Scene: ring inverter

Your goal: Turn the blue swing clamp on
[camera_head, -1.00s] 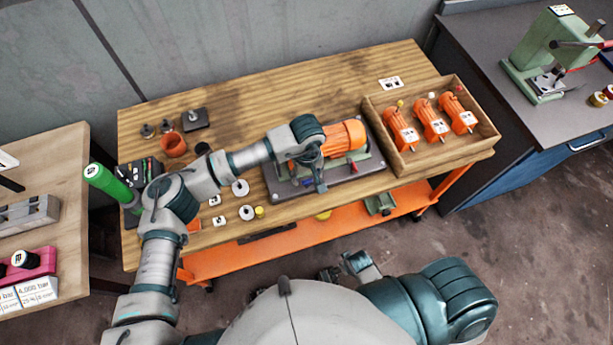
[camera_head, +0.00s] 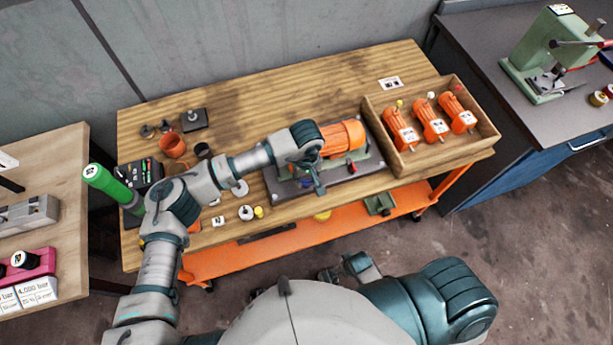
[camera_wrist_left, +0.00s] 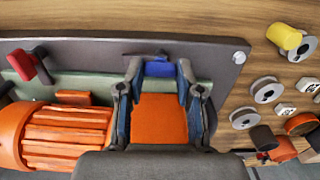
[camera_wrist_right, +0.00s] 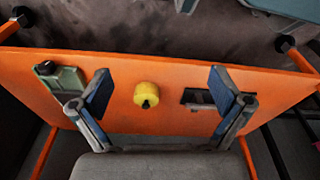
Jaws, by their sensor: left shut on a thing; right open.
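The blue swing clamp (camera_wrist_left: 158,68) shows in the left wrist view as a blue handle at the edge of the green fixture. My left gripper (camera_wrist_left: 159,72) is shut on it, one fingertip on each side. In the head view my left gripper (camera_head: 319,186) is at the front of the fixture, and the arm hides part of it. An orange motor (camera_head: 344,135) lies in the fixture on a dark plate (camera_head: 362,181). A red clamp (camera_wrist_left: 30,66) stands farther along the fixture. My right gripper (camera_wrist_right: 160,82) is open and empty, facing the orange lower shelf.
A wooden tray (camera_head: 447,158) with orange motors stands right of the fixture. Discs and small parts (camera_head: 246,213) lie left of it. A green cylinder (camera_head: 108,183) stands at the table's left end. The lower shelf (camera_wrist_right: 170,118) carries a yellow part (camera_wrist_right: 147,95).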

